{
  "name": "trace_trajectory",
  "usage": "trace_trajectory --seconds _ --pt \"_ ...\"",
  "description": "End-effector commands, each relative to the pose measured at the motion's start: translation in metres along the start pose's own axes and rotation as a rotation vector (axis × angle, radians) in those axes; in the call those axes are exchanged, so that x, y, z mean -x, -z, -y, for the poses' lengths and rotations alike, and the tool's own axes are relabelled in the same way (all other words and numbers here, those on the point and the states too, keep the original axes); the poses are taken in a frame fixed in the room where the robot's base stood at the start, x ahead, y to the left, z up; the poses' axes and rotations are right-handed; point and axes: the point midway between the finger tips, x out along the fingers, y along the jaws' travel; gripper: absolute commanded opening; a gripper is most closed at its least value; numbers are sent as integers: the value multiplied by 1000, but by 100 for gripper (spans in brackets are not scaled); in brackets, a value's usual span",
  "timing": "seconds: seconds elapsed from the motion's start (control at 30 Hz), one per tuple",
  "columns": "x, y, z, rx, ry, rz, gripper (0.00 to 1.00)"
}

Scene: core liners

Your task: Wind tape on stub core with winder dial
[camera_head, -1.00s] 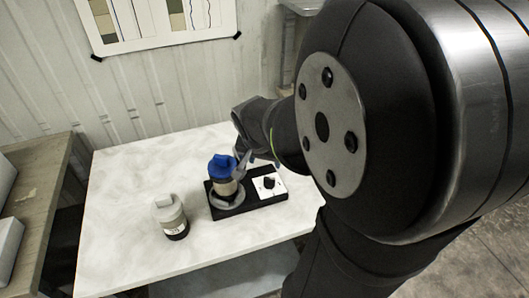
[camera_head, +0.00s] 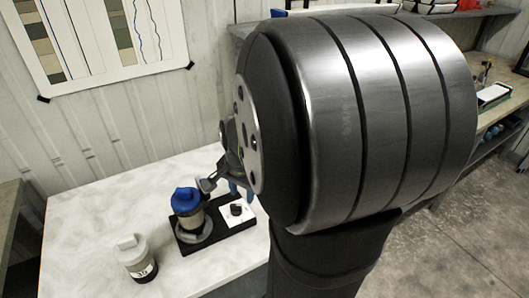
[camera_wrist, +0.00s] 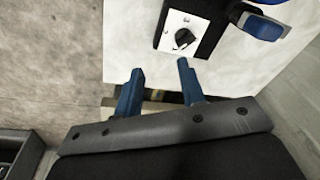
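The winder dial (camera_head: 236,209) is a black knob on a white plate (camera_head: 238,218) at the base's right end. In the head view my arm partly hides the gripper. I cannot make out any tape.
A side bench (camera_head: 500,100) holding items is at the right. A chart (camera_head: 100,40) hangs on the wall.

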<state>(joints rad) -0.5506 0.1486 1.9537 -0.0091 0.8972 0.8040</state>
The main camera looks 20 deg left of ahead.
Motion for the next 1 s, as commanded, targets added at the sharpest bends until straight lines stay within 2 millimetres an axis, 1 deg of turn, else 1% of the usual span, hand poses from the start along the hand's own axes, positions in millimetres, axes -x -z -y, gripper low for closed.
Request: trace_trajectory --seconds 0.03,0.2,0.27,0.4,0.5,0.6,0.73,0.87,1.0 --pt "-8 7 -9 -111 2 63 36" --pt "-23 24 -28 -470 49 286 36" --pt "-26 31 -32 -593 78 363 36" --pt "-29 54 -41 -854 162 530 36" --pt "-28 70 -46 -994 225 623 36" --pt "-26 83 -50 -1087 275 687 36" --pt "-25 91 -52 -1142 309 726 36" --pt "-30 89 -47 -1149 313 736 36" --pt "-47 80 -34 -1148 310 735 36"
